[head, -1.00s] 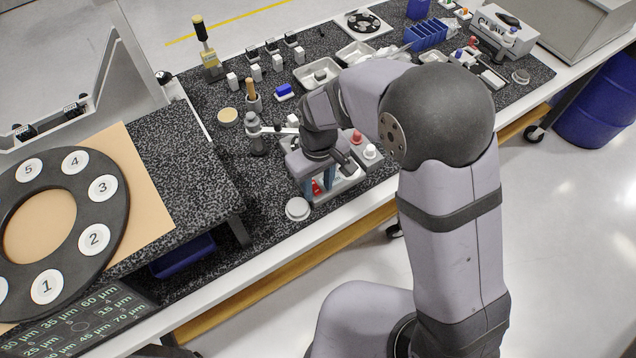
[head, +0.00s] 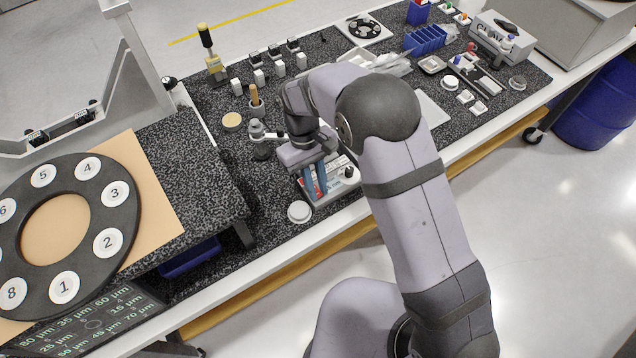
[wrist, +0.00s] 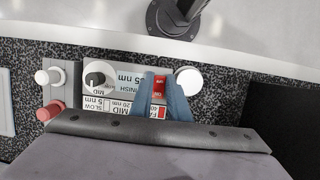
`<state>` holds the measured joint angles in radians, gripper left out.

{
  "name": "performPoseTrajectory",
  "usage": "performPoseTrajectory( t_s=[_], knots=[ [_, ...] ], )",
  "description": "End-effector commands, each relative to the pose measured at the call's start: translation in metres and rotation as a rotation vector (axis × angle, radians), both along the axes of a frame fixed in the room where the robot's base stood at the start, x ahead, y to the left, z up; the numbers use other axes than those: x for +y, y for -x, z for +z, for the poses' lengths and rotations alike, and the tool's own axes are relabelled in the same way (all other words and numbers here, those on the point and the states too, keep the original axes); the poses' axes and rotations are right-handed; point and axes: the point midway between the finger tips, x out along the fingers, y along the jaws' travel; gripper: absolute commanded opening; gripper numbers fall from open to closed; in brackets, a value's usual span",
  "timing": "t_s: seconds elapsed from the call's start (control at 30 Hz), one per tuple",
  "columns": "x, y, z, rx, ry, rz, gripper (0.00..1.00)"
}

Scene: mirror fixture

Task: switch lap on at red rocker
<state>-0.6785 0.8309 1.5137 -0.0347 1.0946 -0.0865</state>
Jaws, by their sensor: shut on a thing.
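The red rocker (wrist: 159,88) sits on a grey control box (wrist: 122,72) beside a black knob (wrist: 97,79). In the head view the box (head: 345,187) stands near the bench's front edge, and a bit of red (head: 308,187) shows by the fingers. My gripper (wrist: 163,88) has its two blue fingers down at the box, one on each side of the rocker, shut on it. In the head view my gripper (head: 316,190) points down at the box's left part. The rocker's lower part and its tilt are hard to make out.
A white round disc (wrist: 188,80) lies close beside the box, also in the head view (head: 299,212). A white button (wrist: 42,77) and a red button (wrist: 50,111) stand on the knob side. A small stand (head: 260,140) is behind my gripper.

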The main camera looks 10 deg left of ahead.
Motion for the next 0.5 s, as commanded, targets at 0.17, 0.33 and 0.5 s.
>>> performPoseTrajectory(
  t_s=[0.17,0.33,0.5],
  knots=[
    [0.0029,-0.0029,0.0004,0.049,0.05,0.0,0.0],
    [0.0034,-0.0034,0.0007,0.068,0.069,0.0,0.0],
    [0.0032,-0.0032,0.0008,0.069,0.071,0.0,0.0]
  ],
)
